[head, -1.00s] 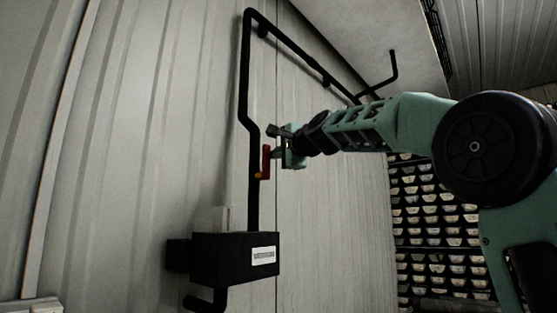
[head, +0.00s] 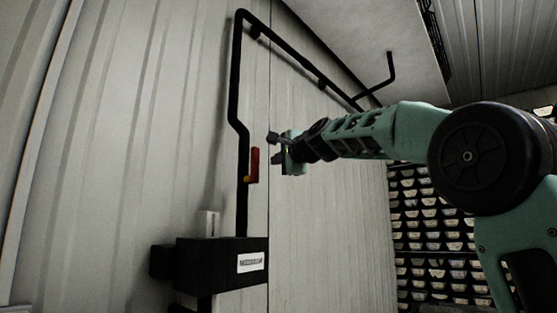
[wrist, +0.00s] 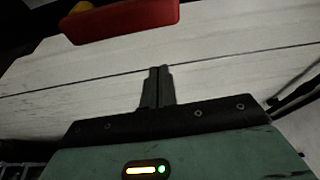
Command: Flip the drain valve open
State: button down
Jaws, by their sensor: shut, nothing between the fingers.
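The drain valve has a red lever (head: 254,164) with a yellow pivot (head: 249,179) at its lower end. It sits on the vertical part of the black pipe (head: 241,205), and the lever stands upright along the pipe. In the wrist view the red lever (wrist: 122,20) crosses the top of the picture, ahead of the fingertips and apart from them. My gripper (head: 274,148) is just right of the lever in the head view, with a gap between. It also shows in the wrist view (wrist: 157,72), its fingers together and empty.
A black box (head: 215,262) with a white label is on the pipe below the valve. The pale corrugated wall (head: 325,215) lies behind the pipe. Shelves of core trays (head: 430,235) stand at the right. The space between lever and gripper is clear.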

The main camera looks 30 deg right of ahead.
jog(key=s+b, duration=0.3)
jog(key=s, duration=0.7)
jog(key=shift+w+a, duration=0.1)
jog(key=w+a+f+n+g, duration=0.1)
jog(key=w+f+n+g, duration=0.15)
jog(key=f, duration=1.15)
jog(key=w+a+f+n+g, duration=0.1)
jog(key=f+n+g, duration=0.25)
jog(key=f, duration=1.05)
jog(key=s+a+f+n+g, duration=0.25)
jog(key=s+f, duration=0.25)
jog(key=f, duration=0.6)
jog(key=s+a+f+n+g, duration=0.1)
jog(key=s+f+n+g, duration=0.25)
jog(key=f, duration=0.65)
jog(key=s+f+n+g, duration=0.3)
jog(key=s+f+n, duration=0.2)
jog(key=s+f, duration=0.85)
jog(key=s+a+r+n+g, duration=0.1)
jog(key=s+a+n, duration=0.3)
jog(key=s+a, duration=0.3)
jog(key=s+a+r+n+g, duration=0.1)
jog(key=s+a+n+g, duration=0.1)
jog(key=s+a+n, duration=0.2)
jog(key=s+a, duration=0.3)
jog(key=a, duration=0.5)
jog(key=shift+r, duration=0.25)
